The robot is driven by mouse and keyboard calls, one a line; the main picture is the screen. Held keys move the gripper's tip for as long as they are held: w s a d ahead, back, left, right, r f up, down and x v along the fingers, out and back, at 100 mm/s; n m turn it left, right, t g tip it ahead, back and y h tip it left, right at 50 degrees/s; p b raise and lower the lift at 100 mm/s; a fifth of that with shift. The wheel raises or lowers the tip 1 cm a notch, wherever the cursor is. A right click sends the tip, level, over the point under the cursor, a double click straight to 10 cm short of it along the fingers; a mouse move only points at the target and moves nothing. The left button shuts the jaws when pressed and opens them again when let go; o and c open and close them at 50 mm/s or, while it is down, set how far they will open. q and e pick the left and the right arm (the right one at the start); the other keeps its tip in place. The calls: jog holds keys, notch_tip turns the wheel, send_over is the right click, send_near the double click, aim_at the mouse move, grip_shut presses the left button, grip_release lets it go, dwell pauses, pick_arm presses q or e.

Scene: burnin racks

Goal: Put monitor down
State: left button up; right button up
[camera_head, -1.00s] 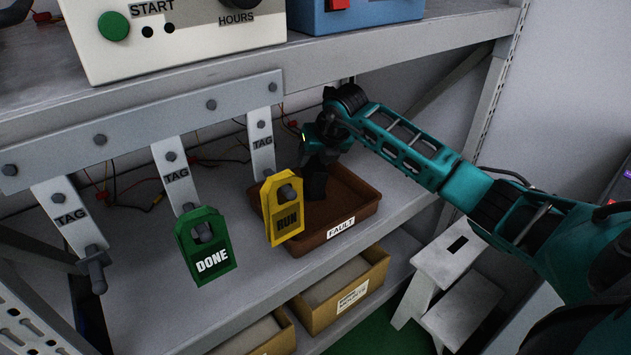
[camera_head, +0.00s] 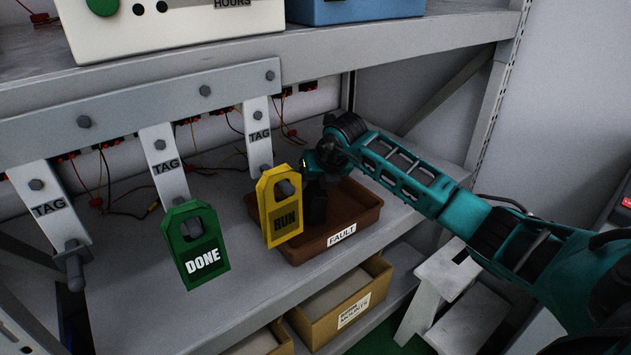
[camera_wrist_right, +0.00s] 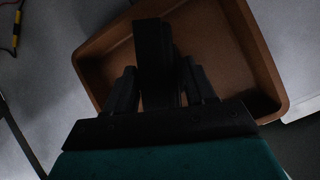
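My right gripper (camera_head: 315,186) reaches in from the right, low over the brown FAULT tray (camera_head: 341,239). It points down and is shut on a dark block-shaped thing, which looks like the monitor (camera_head: 317,208). In the right wrist view, the monitor (camera_wrist_right: 153,48) stands between the two black fingers, with the brown tray (camera_wrist_right: 262,45) beneath. The monitor is upright inside the tray's outline. I cannot tell whether its lower end touches the tray floor. My left gripper is not in view.
A yellow RUN tag (camera_head: 281,222) hangs close to the tray's left side, and a green DONE tag (camera_head: 196,250) hangs further left. The upper shelf (camera_head: 400,45) is above my arm. A box (camera_head: 340,300) stands below, with a white step stool (camera_head: 445,285) beside it.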

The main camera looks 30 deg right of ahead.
jog(key=o, duration=0.3)
jog(key=shift+r, duration=0.35)
jog(key=p+v, duration=0.2)
jog(key=v, duration=0.5)
jog(key=shift+s, duration=0.2)
